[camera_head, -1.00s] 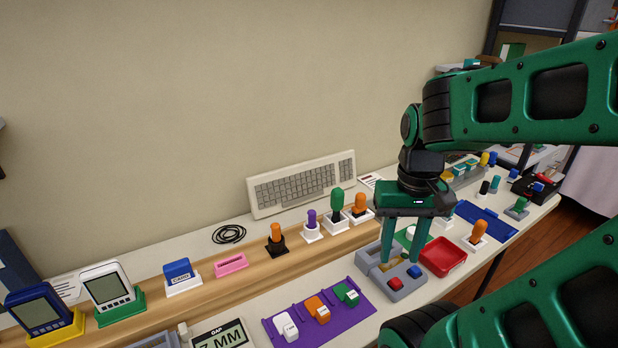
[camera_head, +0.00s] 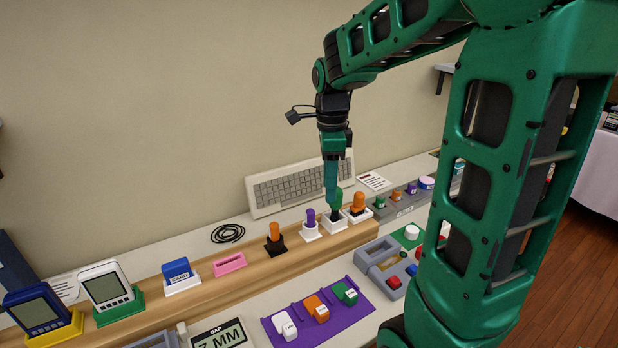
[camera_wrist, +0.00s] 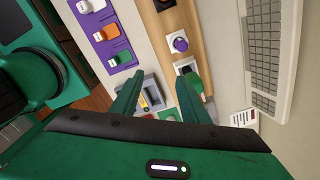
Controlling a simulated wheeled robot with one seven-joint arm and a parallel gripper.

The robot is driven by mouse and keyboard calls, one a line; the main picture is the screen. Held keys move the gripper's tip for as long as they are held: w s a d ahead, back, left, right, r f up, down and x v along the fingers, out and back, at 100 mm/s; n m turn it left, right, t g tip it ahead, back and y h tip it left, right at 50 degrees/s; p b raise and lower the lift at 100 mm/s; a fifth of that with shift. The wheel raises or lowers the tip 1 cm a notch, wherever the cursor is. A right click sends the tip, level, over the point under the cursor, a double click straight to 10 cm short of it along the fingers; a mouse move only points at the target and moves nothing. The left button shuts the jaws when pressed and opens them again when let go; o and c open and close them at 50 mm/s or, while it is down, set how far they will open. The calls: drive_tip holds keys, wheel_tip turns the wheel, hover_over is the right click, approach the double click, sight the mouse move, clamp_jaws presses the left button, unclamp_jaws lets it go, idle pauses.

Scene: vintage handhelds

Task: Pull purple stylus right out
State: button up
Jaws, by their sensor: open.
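The purple stylus (camera_head: 310,217) stands upright in a white holder (camera_head: 311,234) on the wooden shelf. In the wrist view its round purple top (camera_wrist: 181,44) shows from above, ahead of my fingers, in the white holder (camera_wrist: 175,39). My gripper (camera_head: 332,203) points down, just right of the purple stylus in the head view, in front of the green stylus (camera_head: 338,199) and partly hiding it. In the wrist view my gripper (camera_wrist: 157,80) has its two fingers spread apart with nothing held. The green stylus (camera_wrist: 194,84) is beside the right finger there, partly hidden.
An orange stylus in a black holder (camera_head: 275,246) stands left of the purple one, and another orange stylus (camera_head: 358,202) stands right of the green one. A keyboard (camera_head: 290,186) leans on the wall behind. A purple tray (camera_head: 348,312) with three blocks lies in front.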

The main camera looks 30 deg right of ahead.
sight(309, 209)
drive_tip(key=w+a+f+m, duration=0.1)
drive_tip(key=w+a+m, duration=0.1)
drive_tip(key=w+m, duration=0.35)
drive_tip(key=shift+n, duration=0.35)
drive_tip(key=f, duration=1)
drive_tip(key=shift+w+f, duration=0.4)
clamp_jaws()
